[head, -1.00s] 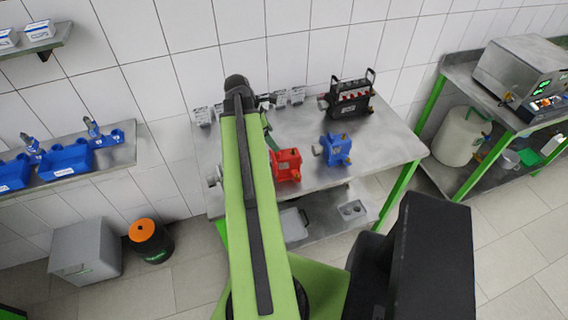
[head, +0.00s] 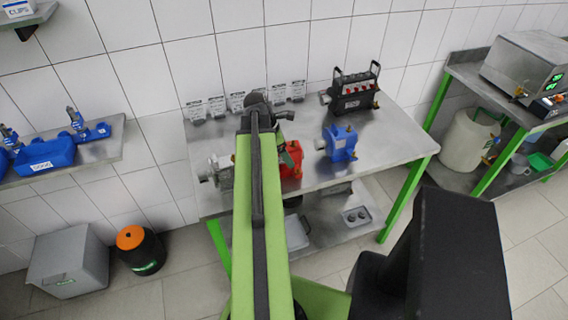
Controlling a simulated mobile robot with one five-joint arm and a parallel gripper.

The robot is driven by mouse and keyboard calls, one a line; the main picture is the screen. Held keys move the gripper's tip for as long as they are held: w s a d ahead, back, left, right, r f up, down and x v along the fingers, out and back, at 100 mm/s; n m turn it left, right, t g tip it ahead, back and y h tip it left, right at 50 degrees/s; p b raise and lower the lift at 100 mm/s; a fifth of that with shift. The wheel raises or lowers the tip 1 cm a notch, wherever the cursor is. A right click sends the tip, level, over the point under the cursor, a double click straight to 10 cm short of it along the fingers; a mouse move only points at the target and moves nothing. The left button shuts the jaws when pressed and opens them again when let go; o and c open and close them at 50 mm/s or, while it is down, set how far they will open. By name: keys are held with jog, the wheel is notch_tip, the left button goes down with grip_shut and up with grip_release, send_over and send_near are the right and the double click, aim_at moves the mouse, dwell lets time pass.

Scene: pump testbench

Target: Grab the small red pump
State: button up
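The small red pump (head: 292,158) stands on the metal table (head: 385,140), just right of my green arm. The arm covers its left part. A blue pump (head: 341,142) stands to its right, apart from it. My gripper (head: 284,113) shows only in part at the far end of the arm, above the table and behind the red pump in the picture. Its fingers are too small and hidden to tell whether they are open or shut.
A grey pump (head: 217,172) stands left of my arm. A black case with handles (head: 355,90) stands at the table's back right. Several small cards (head: 217,106) line the back wall. A lower shelf holds a grey tray (head: 296,232). Free tabletop lies right of the blue pump.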

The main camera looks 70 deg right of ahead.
jog(key=shift+s+f, duration=0.1)
jog(key=shift+f, duration=0.2)
grip_shut()
dwell(0.4)
